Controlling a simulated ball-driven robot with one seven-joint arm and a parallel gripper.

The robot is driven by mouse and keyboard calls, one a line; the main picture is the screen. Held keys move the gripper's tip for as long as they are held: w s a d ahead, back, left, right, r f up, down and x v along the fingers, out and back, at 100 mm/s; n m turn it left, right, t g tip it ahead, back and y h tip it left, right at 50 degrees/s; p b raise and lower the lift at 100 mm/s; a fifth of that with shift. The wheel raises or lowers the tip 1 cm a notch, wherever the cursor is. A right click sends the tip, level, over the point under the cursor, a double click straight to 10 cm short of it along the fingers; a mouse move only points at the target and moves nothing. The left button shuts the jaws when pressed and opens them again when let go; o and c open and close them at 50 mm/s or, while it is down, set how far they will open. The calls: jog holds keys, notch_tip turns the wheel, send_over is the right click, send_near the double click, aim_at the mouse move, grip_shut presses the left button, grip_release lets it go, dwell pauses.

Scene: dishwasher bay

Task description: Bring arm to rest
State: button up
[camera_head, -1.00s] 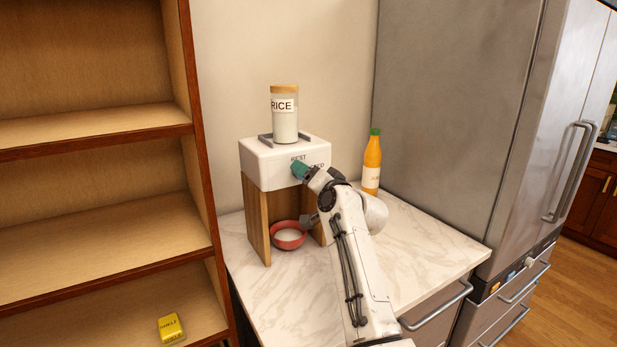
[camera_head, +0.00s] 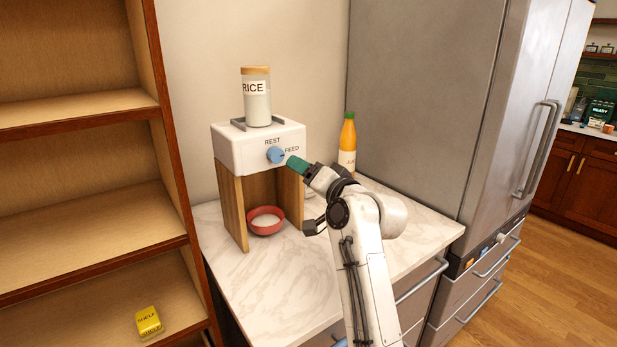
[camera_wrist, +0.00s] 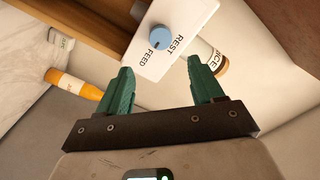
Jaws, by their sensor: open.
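My gripper (camera_wrist: 157,84) has green fingers, spread apart and empty in the wrist view. In the head view my gripper (camera_head: 294,163) is seen side-on, just right of the dispenser's front. The white dispenser box (camera_head: 238,148) has a blue knob (camera_head: 275,155) with the words REST and FEED beside it. The knob (camera_wrist: 160,37) also shows beyond the open fingers in the wrist view, apart from them. A rice jar (camera_head: 257,100) with a wooden lid stands on top of the box. A red bowl (camera_head: 265,226) with white contents sits below, between the wooden sides.
An orange juice bottle (camera_head: 347,139) stands behind my arm on the marble counter (camera_head: 270,290). The steel fridge (camera_head: 425,95) is at the right. Wooden shelves (camera_head: 85,200) stand at the left, with a yellow packet (camera_head: 149,322) low down. The counter's front left is clear.

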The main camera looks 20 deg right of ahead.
jog(key=shift+s+d, duration=0.1)
jog(key=shift+s, duration=0.2)
